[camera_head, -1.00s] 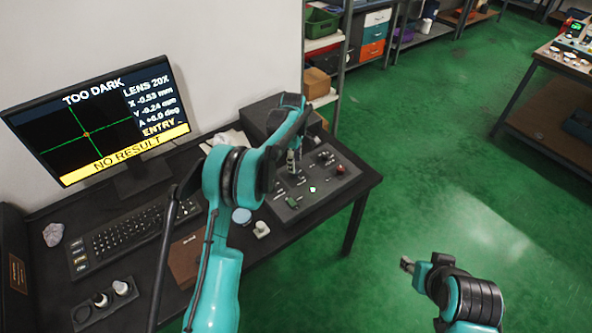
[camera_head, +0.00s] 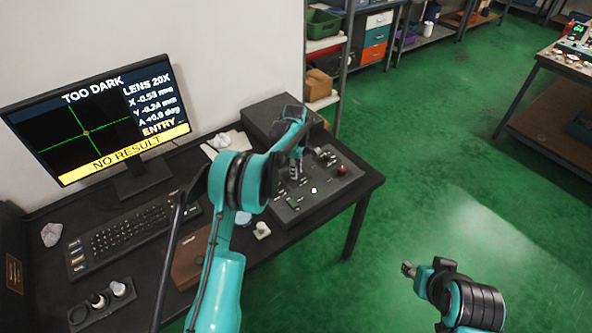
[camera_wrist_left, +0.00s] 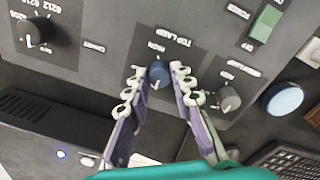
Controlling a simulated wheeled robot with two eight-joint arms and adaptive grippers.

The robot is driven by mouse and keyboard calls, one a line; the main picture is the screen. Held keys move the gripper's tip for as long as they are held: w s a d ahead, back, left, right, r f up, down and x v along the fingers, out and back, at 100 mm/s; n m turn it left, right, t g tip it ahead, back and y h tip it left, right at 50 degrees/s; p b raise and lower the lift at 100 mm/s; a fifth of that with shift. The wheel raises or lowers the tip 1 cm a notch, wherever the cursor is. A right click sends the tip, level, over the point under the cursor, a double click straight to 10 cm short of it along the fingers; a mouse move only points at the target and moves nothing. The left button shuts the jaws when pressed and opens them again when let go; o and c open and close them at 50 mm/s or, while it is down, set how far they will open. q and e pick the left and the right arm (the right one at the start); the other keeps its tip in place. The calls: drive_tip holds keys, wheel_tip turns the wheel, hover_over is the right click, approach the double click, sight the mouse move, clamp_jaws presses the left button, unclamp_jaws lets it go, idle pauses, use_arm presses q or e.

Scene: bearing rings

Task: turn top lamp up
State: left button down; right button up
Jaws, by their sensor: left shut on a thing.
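The top lamp knob (camera_wrist_left: 158,73) is a small blue-grey dial with a white pointer mark, under a TOP LAMP label on the grey control panel (camera_head: 335,192). My left gripper (camera_wrist_left: 157,84) is shut on this knob, with one finger on each side of it. In the head view my left gripper (camera_head: 297,158) is over the panel's back part, and the knob is hidden there. The monitor (camera_head: 88,120) reads TOO DARK and NO RESULT. My right gripper (camera_head: 408,269) is over the floor, away from the panel; its jaws are too small to read.
Beside the held knob are a grey knob (camera_wrist_left: 230,98), a green switch (camera_wrist_left: 264,22) and a black dial (camera_wrist_left: 38,30). A red button (camera_head: 343,169) is on the panel's right. A keyboard (camera_head: 125,238) lies on the table.

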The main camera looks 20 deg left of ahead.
use_arm(q)
drive_tip(key=m+p, duration=0.1)
drive_tip(key=m, duration=0.4)
drive_tip(key=m+p, duration=0.1)
drive_tip(key=m, duration=0.9)
drive_tip(key=shift+m+p, duration=0.4)
drive_tip(key=shift+m+g, duration=0.3)
drive_tip(key=shift+m, duration=2)
drive_tip(key=c, duration=1.3)
unclamp_jaws()
